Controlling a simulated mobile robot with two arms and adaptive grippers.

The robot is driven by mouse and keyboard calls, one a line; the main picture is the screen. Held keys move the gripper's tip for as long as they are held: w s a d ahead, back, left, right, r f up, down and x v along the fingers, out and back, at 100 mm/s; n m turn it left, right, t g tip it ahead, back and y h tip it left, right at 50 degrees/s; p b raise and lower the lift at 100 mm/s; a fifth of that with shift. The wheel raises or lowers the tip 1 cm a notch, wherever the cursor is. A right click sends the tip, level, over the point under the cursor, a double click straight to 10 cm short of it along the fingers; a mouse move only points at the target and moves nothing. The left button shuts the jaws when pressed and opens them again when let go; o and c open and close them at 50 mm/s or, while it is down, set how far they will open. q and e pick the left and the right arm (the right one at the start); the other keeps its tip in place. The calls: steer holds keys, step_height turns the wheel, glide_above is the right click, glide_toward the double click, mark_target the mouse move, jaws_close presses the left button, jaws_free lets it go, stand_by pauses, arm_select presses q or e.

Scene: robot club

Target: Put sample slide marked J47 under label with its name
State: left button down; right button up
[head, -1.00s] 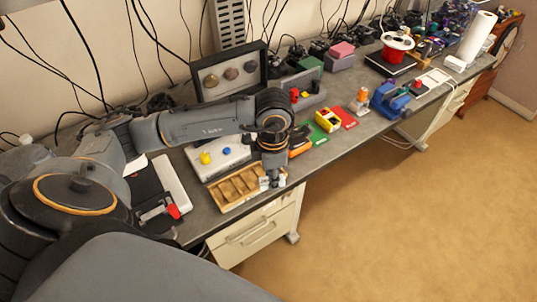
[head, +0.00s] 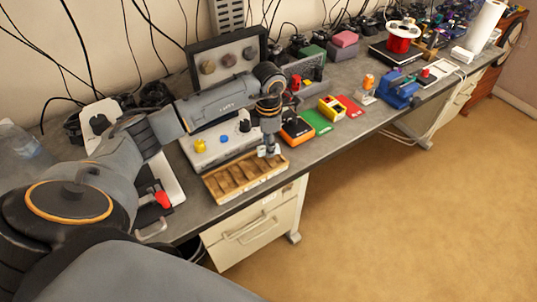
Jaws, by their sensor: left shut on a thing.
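The wooden tray (head: 247,191) with several slanted compartments lies at the front edge of the bench, left of centre in the head view. My left gripper (head: 268,153) points down over the tray's right end. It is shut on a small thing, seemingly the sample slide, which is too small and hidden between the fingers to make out. The mark J47 and the name labels on the tray cannot be read from here. My right gripper is not in view.
A white box with a yellow knob (head: 200,146) stands behind the tray. An orange-black device (head: 297,130), a green card (head: 317,121), a yellow-red box (head: 331,108) and a blue vise (head: 399,91) line the bench to the right. The floor in front is clear.

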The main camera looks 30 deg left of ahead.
arm_select(q)
step_height(320, 180, down, 3)
steer(key=shift+r+b, duration=0.1)
steer(key=shift+b, duration=0.3)
steer(key=shift+r, duration=0.1)
steer(key=shift+f, duration=0.2)
steer(key=c, duration=1.1)
jaws_free()
steer(key=shift+r, duration=0.1)
steer(key=shift+o, duration=0.2)
